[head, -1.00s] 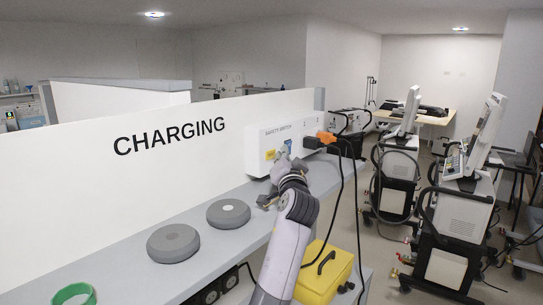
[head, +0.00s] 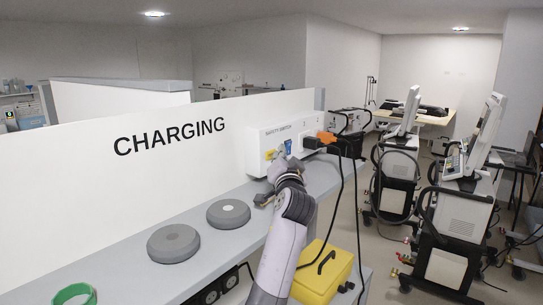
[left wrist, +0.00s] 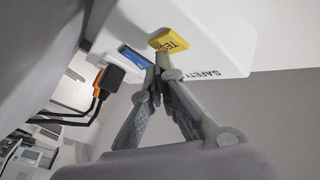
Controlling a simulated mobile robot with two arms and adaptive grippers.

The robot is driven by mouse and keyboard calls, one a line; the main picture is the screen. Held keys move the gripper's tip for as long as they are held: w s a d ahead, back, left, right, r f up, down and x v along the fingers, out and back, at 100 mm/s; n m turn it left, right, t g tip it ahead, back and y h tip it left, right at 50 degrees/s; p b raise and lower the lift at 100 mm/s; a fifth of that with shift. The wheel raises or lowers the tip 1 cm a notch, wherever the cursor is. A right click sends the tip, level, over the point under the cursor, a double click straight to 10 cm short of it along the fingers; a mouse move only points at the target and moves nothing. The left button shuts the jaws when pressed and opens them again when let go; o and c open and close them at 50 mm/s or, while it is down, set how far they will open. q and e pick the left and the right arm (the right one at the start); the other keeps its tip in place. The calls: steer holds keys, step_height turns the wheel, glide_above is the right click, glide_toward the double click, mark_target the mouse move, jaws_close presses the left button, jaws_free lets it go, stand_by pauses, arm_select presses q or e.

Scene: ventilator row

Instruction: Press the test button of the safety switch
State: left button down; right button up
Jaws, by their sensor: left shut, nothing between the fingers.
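The safety switch (head: 256,151) is a white box on the charging partition. Its yellow test button (head: 269,155) shows at the left of its front, with a blue part (head: 288,146) to the right of it. My left gripper (head: 280,155) is shut and empty, close in front of the box. In the left wrist view the shut fingertips (left wrist: 162,62) lie by the lower edge of the yellow button (left wrist: 171,38), beside the blue part (left wrist: 136,57). I cannot tell whether they touch the button. My right gripper is in neither view.
An orange plug (head: 326,137) and a dark plug with hanging cables (head: 343,190) are just right of the switch. Two round grey pads (head: 228,213) and a green ring (head: 74,294) lie on the shelf. A yellow case (head: 323,275) stands below. Ventilator carts (head: 456,215) stand at right.

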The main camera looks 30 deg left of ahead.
arm_select(q)
steer(key=shift+a, duration=0.1)
steer(key=shift+a, duration=0.25)
stand_by(0.6)
steer(key=shift+d, duration=0.75)
steer(key=shift+s+d+f+b, duration=0.1)
steer(key=shift+d+b, duration=0.25)
steer(key=shift+d, duration=0.15)
steer(key=shift+s+d+b, duration=0.15)
steer(key=shift+d+b, duration=0.1)
steer(key=shift+d, duration=0.75)
steer(key=shift+s+d+b, duration=0.15)
steer(key=shift+d+b, duration=0.1)
steer(key=shift+d, duration=0.75)
